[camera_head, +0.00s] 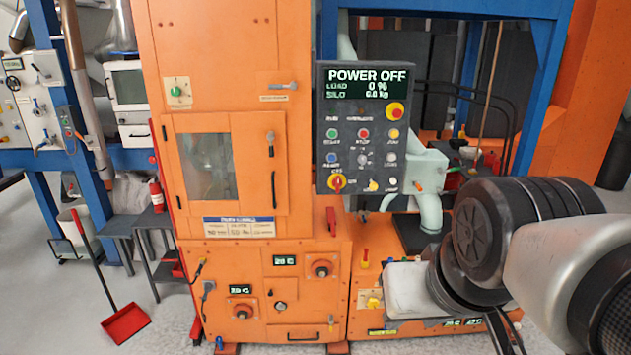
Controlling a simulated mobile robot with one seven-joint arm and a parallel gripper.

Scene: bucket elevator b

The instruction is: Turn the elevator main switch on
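A dark control panel (362,128) hangs in front of the orange elevator cabinet, and its screen (367,83) reads POWER OFF, LOAD 0 %, SILO 0.0 kg. A red mushroom button on yellow (395,112) is at the panel's upper right. My arm comes in from the right. Dark parts that look like my gripper (504,333) show at the lower right, apart from the panel and partly cut off by the picture edge.
The orange cabinet (212,85) has a windowed door with handles. Lower knobs (321,268) and displays are below. A pale block or sack (408,288) lies below the panel, partly behind my arm. A red dustpan (126,323) is on the floor at left.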

